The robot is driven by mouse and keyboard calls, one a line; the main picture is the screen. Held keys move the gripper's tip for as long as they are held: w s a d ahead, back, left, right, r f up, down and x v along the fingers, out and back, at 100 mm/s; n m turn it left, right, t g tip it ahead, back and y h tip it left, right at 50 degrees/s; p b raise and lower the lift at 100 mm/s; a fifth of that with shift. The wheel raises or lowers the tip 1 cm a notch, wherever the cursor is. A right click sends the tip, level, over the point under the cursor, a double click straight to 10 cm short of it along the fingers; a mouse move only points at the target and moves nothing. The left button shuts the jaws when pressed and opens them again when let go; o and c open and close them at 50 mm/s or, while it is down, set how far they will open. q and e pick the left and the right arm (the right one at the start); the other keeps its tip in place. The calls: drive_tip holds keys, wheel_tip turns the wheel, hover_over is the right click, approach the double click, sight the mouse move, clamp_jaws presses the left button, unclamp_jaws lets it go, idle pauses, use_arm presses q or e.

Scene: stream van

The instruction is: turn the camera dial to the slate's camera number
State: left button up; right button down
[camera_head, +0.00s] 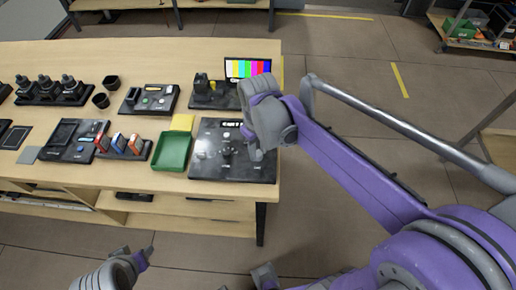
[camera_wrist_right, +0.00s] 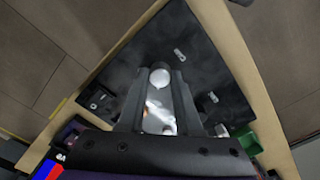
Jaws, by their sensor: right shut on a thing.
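The black dial panel (camera_head: 215,170) lies near the right end of the wooden table. A small grey knob (camera_head: 226,151) stands on it; its markings are too small to read. The dial's number marks are hidden. I cannot pick out the slate or its number. My left gripper (camera_head: 147,256) is low in front of the table; its fingers are unclear.
A green tray (camera_head: 172,151) and a yellow pad (camera_head: 183,122) sit left of the panel. A color-bar monitor (camera_head: 247,69) stands behind it. Several black devices fill the table's left. The table's right edge (camera_head: 275,60) is close to the panel; floor lies beyond.

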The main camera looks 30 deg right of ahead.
sight(258, 153)
drive_tip(key=m, duration=0.4)
drive_tip(key=shift+m, duration=2.3)
drive_tip(key=c, duration=0.6)
unclamp_jaws()
drive_tip(key=shift+r, duration=0.1)
wheel_tip(258, 153, up, 11)
drive_tip(key=p, duration=0.1)
drive_tip(key=shift+f, duration=0.2)
